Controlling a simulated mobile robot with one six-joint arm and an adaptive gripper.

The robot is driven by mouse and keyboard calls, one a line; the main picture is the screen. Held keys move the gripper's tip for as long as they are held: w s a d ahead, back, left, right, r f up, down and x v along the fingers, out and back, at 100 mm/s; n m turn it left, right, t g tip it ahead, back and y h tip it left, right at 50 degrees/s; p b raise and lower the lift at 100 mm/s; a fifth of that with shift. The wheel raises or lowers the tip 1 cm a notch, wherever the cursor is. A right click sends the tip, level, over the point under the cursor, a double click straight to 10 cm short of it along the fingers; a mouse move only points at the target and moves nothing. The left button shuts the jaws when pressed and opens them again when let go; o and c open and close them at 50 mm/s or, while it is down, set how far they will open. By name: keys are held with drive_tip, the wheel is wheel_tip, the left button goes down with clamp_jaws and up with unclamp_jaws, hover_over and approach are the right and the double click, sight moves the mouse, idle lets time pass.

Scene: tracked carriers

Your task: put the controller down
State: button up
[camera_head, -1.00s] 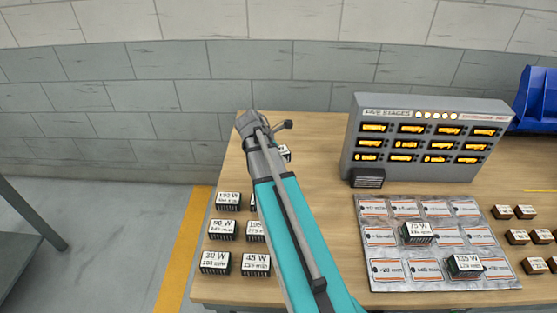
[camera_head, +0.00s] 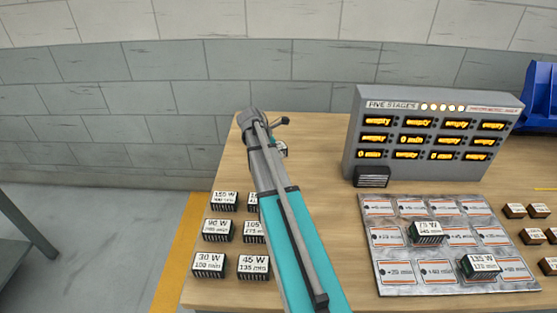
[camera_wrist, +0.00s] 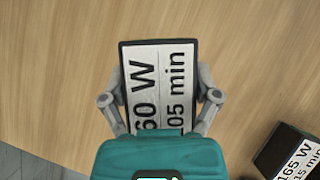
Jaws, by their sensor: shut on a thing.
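The controller, a dark block with a white label reading 60 W and 105 min (camera_wrist: 160,85), is between the two grey fingers of my gripper (camera_wrist: 165,92) in the wrist view. The fingers press on its left and right sides. It is over bare wooden table; I cannot tell whether it touches the wood. In the head view my arm covers most of the gripper, and only a small pale corner of a block shows beside the arm (camera_head: 281,149).
Several labelled blocks stand at the table's left, such as the 45 W block (camera_head: 254,267). A 165 W block (camera_wrist: 292,160) is close at lower right in the wrist view. A metal plate with slots (camera_head: 400,275) holds two blocks. A grey display panel (camera_head: 365,125) stands behind it.

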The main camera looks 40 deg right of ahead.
drive_tip(key=shift+f, duration=0.1)
idle(0.3)
drive_tip(key=shift+w+d+f+b, duration=0.2)
drive_tip(key=shift+w+f+b, duration=0.15)
drive_tip(key=shift+f+b, duration=1.6)
drive_tip(key=shift+b, duration=0.05)
drive_tip(key=shift+f, duration=0.1)
drive_tip(key=o, duration=1.1)
drive_tip(key=shift+o, duration=0.2)
drive_tip(key=p+v, duration=0.4)
drive_tip(key=v, duration=0.1)
drive_tip(key=shift+r, duration=0.25)
drive_tip(key=s+p+v, duration=0.1)
drive_tip(key=p+v, duration=0.5)
drive_tip(key=shift+w+a+r, duration=0.25)
drive_tip(key=shift+w+r, duration=0.1)
drive_tip(key=shift+w, duration=0.2)
